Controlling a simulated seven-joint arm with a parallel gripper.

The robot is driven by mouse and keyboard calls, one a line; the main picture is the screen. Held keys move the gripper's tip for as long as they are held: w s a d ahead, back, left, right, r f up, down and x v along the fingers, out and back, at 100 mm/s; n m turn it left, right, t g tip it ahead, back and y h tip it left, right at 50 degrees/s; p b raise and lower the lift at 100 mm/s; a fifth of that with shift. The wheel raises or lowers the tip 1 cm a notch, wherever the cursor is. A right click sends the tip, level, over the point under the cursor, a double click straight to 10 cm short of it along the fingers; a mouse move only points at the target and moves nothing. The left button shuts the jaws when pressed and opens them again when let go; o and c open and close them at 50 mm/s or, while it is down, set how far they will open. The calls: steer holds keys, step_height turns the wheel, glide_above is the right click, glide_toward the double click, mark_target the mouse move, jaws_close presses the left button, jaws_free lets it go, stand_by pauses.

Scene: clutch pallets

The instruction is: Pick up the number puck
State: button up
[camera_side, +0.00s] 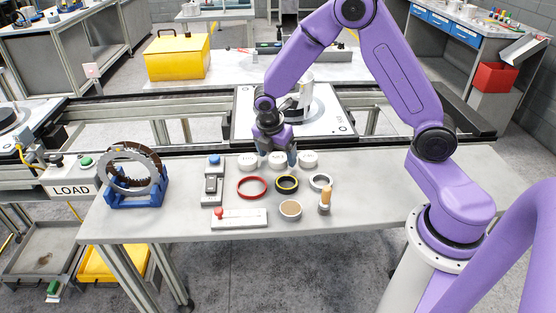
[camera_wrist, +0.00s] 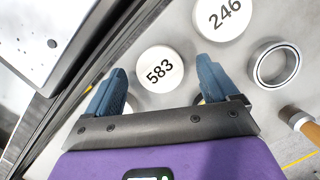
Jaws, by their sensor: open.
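Three white number pucks stand in a row on the grey table. The middle puck (camera_side: 277,161) shows in the wrist view as the puck marked 583 (camera_wrist: 160,70). The right puck (camera_side: 308,159) is marked 246 in the wrist view (camera_wrist: 222,16). The left puck (camera_side: 248,161) has a number too small to read. My gripper (camera_side: 280,160) is over the middle puck, pointing down. In the wrist view its blue fingers (camera_wrist: 162,70) are open, one to each side of puck 583. I cannot tell whether they touch it.
In front lie a red ring (camera_side: 252,187), a yellow-black ring (camera_side: 287,184) and a metal ring (camera_side: 320,182). A tan disc (camera_side: 290,209) and a wooden-handled tool (camera_side: 326,201) are nearer. A pallet (camera_side: 343,122) lies behind. A blue stand (camera_side: 135,197) is at left.

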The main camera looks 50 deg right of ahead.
steer(key=shift+d+f, duration=0.1)
steer(key=shift+f, duration=0.25)
steer(key=shift+c, duration=0.3)
steer(key=c, duration=1.1)
steer(key=shift+r, duration=0.15)
